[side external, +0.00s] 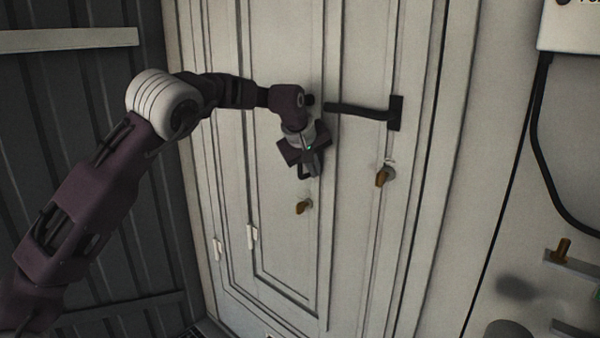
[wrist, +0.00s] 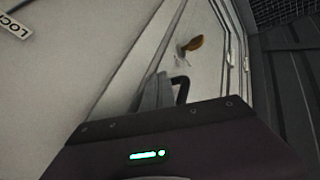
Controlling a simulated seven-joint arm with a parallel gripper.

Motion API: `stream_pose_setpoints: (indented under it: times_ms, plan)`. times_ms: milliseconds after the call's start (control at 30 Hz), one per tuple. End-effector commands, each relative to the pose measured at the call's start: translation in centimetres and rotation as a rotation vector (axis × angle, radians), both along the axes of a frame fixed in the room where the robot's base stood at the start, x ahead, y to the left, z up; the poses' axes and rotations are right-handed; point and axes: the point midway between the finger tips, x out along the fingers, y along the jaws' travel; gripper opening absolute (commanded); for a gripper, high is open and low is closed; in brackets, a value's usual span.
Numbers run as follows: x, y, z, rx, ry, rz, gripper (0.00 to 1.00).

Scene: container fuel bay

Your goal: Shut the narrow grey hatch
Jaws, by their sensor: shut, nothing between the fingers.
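The narrow grey hatch (side external: 282,225) is a tall pale panel in the side external view, with a brass turn-knob (side external: 303,207) and white hinges (side external: 252,236) on its left. It looks nearly flush with its frame; I cannot tell whether a small gap remains. My gripper (side external: 312,172) is shut and empty, in front of the hatch's upper right part, just above the knob.
A black bar (side external: 360,111) with a bracket (side external: 394,113) sticks out right of my wrist. A second brass knob (side external: 382,177) is on the panel to the right. A dark ribbed wall (side external: 70,120) stands left. A cable (side external: 545,150) and a pipe fitting (side external: 560,255) are at the far right.

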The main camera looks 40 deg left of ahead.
Motion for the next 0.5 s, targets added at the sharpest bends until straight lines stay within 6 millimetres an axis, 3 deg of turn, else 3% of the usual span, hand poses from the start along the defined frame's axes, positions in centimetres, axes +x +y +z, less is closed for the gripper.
stream_pose_setpoints:
  times_ms: [200, 500]
  plan:
    - [1.2, 0.1, 0.0, 0.001, -0.004, 0.000, 0.00]
    - [1.5, 0.0, 0.0, 0.000, -0.006, -0.002, 0.00]
